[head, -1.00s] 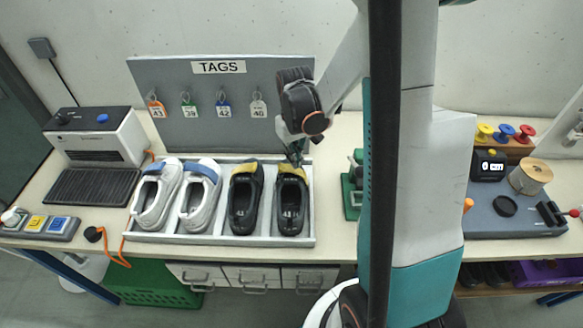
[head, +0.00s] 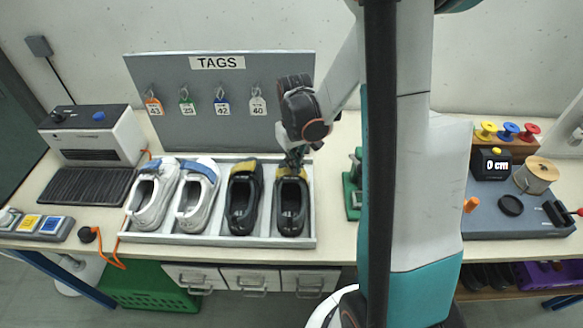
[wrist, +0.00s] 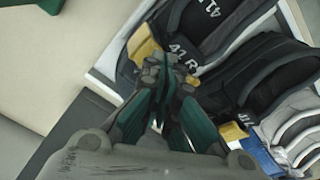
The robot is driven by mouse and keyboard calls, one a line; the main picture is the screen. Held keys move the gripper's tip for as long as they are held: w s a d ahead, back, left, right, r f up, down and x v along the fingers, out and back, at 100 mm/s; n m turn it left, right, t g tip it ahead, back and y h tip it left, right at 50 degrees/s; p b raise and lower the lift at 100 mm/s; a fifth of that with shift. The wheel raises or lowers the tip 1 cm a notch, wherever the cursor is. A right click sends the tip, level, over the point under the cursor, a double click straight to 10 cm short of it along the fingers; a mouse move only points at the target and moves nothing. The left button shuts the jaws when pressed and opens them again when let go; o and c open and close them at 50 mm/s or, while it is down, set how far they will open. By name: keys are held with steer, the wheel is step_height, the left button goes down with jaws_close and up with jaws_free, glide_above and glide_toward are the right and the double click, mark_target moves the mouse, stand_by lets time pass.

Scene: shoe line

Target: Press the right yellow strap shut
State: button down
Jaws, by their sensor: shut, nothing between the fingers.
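A black shoe (head: 291,211) with a yellow strap (head: 286,174) stands at the right end of the row in the tray. Whether the tips touch the strap, I cannot tell. The other black shoe (head: 240,212) has a yellow strap (head: 245,171) and stands just to the left; its yellow strap (wrist: 232,133) also shows in the wrist view.
The grey tray (head: 200,240) also holds two white shoes with blue straps (head: 197,172). The tag board (head: 180,110) with hanging tags stands close behind the tray. A green-based device (head: 353,195) stands to the right. My arm hides part of the table there.

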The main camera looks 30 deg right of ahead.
steer(key=shift+r, duration=0.1)
step_height(320, 180, up, 9)
steer(key=p, duration=0.5)
steer(key=shift+p, duration=0.4)
stand_by(0.5)
steer(key=s+a+r+t+b, duration=0.2)
steer(key=s+a+t+b, duration=0.1)
steer(key=s+a+b, duration=0.3)
steer(key=s+a+r+t+b, duration=0.2)
steer(key=s+a+t+b, duration=0.2)
steer(key=s+a+b, duration=0.2)
steer(key=shift+s+a+r+n, duration=0.4)
steer(key=shift+s+a, duration=0.1)
steer(key=shift+a, duration=0.6)
